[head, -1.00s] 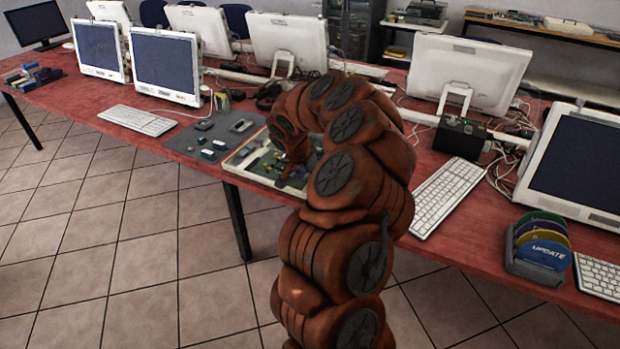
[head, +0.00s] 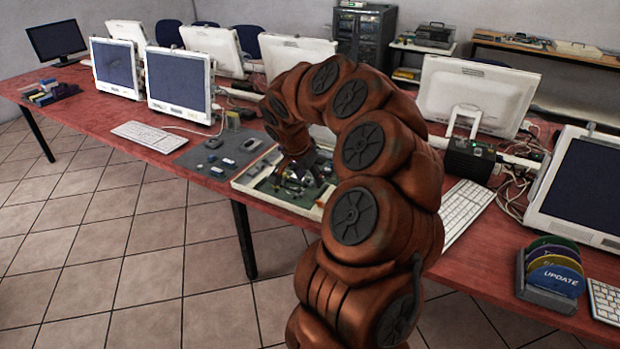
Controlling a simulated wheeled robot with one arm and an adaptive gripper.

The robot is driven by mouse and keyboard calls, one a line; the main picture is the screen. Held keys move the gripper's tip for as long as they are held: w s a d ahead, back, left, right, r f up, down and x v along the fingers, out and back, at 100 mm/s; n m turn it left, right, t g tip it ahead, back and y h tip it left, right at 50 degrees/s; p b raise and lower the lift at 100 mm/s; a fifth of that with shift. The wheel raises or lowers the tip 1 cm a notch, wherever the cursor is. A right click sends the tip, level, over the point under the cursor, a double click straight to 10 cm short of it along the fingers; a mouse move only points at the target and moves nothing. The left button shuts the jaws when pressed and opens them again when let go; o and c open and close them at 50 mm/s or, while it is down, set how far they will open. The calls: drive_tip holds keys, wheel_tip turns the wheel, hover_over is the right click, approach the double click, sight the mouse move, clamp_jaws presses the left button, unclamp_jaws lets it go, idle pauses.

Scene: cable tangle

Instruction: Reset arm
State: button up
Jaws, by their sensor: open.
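My rust-brown arm rises at the right of centre and bends over toward the table. My gripper (head: 303,183) hangs down from its end, open, over the white-rimmed tray (head: 247,187) on the red table (head: 95,104). The gripper is small and partly blends with the dark green contents of the tray, so I cannot tell whether it touches anything there. My arm hides the right part of the tray.
A grey mat (head: 199,160) with small devices lies left of the tray. Monitors stand behind, with a black box (head: 468,160) right of my arm. A disc holder (head: 549,282) and a keyboard (head: 466,207) are at the right. The tiled floor in front is clear.

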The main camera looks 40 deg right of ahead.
idle(0.3)
drive_tip(key=s+a+r+n+y+p, duration=0.1)
drive_tip(key=s+a+r+n, duration=0.25)
drive_tip(key=a, duration=0.55)
drive_tip(key=s+a+r+n+y+p, duration=0.1)
drive_tip(key=s+a+r+n+p, duration=0.2)
drive_tip(key=a, duration=0.6)
drive_tip(key=s+a+n+g+y+p, duration=0.1)
drive_tip(key=s+a+n, duration=0.3)
drive_tip(key=s+a, duration=0.3)
drive_tip(key=s+a+r+n+g+y+p, duration=0.1)
drive_tip(key=s+a+n, duration=0.4)
drive_tip(key=s, duration=1.1)
drive_tip(key=a, duration=0.3)
drive_tip(key=shift+a+g+y, duration=0.2)
drive_tip(key=shift+g+y, duration=0.1)
drive_tip(key=shift+n, duration=0.25)
